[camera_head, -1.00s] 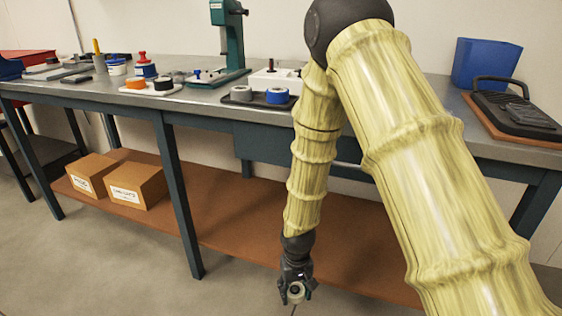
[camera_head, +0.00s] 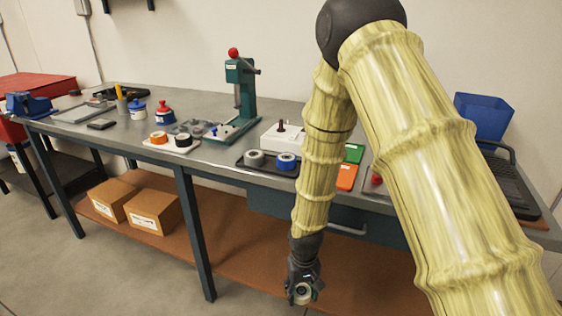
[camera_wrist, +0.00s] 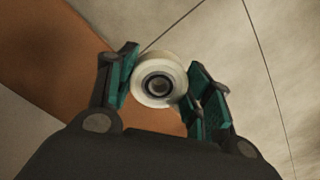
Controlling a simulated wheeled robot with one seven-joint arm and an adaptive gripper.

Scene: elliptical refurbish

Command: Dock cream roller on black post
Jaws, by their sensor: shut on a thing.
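My gripper (camera_head: 303,287) hangs low in front of the bench, below its top. It is shut on the cream roller (camera_wrist: 160,82), a small pale wheel with a dark hub. In the wrist view the roller sits between the teal finger pads, hub facing the camera. A dark post (camera_head: 280,125) stands upright on a white block (camera_head: 284,138) on the bench, behind my arm and well above my gripper.
A black tray (camera_head: 246,165) with a grey roller and a blue roller lies in front of the white block. A green press (camera_head: 239,90) stands behind. The lower shelf (camera_head: 235,225) is behind my gripper.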

